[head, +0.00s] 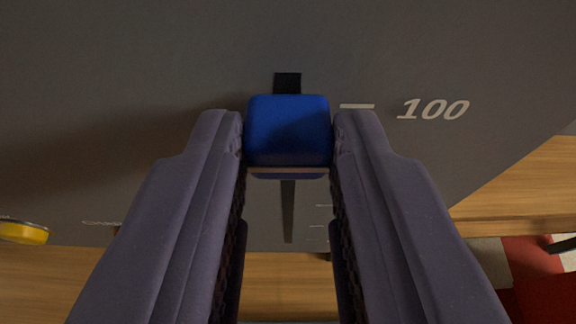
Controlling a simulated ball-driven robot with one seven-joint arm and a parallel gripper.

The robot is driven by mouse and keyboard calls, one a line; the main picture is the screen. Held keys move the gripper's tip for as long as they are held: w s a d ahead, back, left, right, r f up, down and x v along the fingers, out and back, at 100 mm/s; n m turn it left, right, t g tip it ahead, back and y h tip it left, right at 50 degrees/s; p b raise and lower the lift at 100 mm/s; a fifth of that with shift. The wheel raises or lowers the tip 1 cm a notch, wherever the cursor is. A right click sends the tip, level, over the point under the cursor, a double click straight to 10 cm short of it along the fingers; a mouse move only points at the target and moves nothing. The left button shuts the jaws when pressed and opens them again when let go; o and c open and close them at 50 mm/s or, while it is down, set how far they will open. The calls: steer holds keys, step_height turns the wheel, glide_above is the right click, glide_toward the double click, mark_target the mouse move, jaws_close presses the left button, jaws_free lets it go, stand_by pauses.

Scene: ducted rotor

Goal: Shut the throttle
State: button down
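The throttle is a blue block-shaped knob (288,132) on a dark slot in a grey panel (150,60). The knob sits near the upper end of the slot, beside a white tick and the printed number 100 (433,109). A short piece of the slot shows above the knob and a longer piece runs below it. My gripper (288,140) has one finger on each side of the knob. Both fingertips appear to touch its sides, with no clear gap. The fingers hide parts of the panel's lower area.
A yellow round part (22,232) shows at the lower left edge of the panel. A wooden surface (520,190) lies beyond the panel's edge. A red object or patch (540,275) and a dark thin piece show at the lower right.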

steer(key=b, duration=2)
glide_toward(288, 242)
steer(key=x, duration=0.5)
steer(key=shift+w, duration=0.25)
steer(key=shift+s+f, duration=0.1)
steer(key=c, duration=0.9)
jaws_free()
